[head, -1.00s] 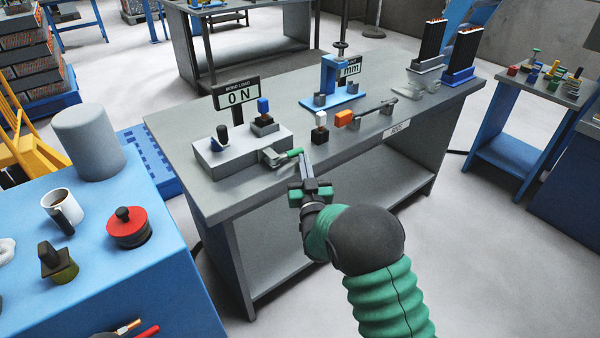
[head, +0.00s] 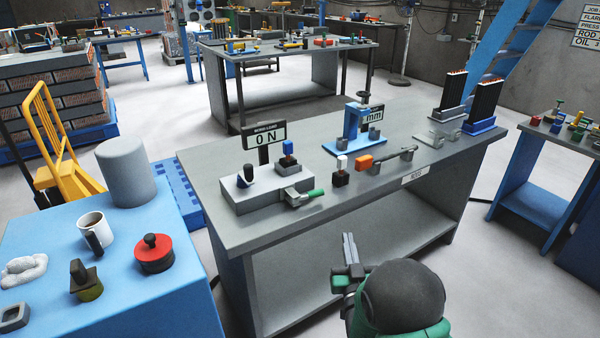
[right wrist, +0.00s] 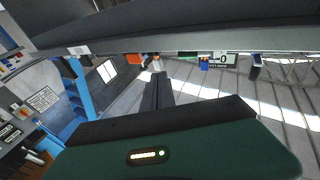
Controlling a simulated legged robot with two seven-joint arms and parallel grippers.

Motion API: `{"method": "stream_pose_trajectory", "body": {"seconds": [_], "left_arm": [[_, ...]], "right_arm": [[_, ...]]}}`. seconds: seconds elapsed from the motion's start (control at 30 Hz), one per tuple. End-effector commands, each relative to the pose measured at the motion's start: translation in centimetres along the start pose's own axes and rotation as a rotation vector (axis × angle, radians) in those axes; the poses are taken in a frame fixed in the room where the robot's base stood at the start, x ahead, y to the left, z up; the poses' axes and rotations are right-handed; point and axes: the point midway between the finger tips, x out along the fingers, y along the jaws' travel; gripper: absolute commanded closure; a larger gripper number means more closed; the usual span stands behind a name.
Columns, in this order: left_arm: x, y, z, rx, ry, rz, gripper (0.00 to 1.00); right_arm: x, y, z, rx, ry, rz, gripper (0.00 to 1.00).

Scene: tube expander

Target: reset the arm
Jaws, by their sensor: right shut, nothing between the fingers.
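My right gripper (head: 350,250) is in front of the grey workbench (head: 300,225), below the level of its top, with its two fingers together and empty. In the right wrist view the fingers (right wrist: 156,95) lie close together, and the bench edge crosses the top of the picture. My left gripper is not in the head view.

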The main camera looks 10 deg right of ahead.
Motion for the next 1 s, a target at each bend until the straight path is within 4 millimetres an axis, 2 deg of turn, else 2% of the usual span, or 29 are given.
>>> {"method": "stream_pose_trajectory", "body": {"seconds": [0.13, 0.23, 0.37, 0.4, 0.57, 0.77, 0.8, 0.83, 1.0], "left_arm": [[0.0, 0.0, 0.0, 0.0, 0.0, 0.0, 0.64], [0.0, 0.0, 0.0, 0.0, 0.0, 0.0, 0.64], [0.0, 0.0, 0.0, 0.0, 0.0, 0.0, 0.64], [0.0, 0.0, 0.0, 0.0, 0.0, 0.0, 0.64], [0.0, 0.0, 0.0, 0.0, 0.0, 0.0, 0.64], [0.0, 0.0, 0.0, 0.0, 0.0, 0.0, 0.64], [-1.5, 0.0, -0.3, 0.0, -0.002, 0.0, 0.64], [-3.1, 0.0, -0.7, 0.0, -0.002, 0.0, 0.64], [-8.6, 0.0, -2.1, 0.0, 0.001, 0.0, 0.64]], "right_arm": [[-0.3, -0.1, 1.3, 0.017, -0.154, 0.002, 1.0], [-2.4, -0.5, 3.7, 0.032, -0.404, -0.01, 1.0], [-8.3, -1.4, 6.5, 0.029, -0.762, -0.048, 1.0], [-10.5, -1.6, 7.0, 0.022, -0.857, -0.061, 1.0], [-18.7, -1.7, 7.7, -0.02, -1.174, -0.106, 1.0], [-28.5, -0.7, 6.5, -0.089, -1.495, -0.144, 1.0], [-29.2, -0.5, 4.8, -0.098, -1.529, -0.146, 1.0], [-28.7, -0.6, 3.2, -0.096, -1.525, -0.146, 1.0], [-27.6, -0.6, -2.1, -0.095, -1.526, -0.146, 1.0]]}}
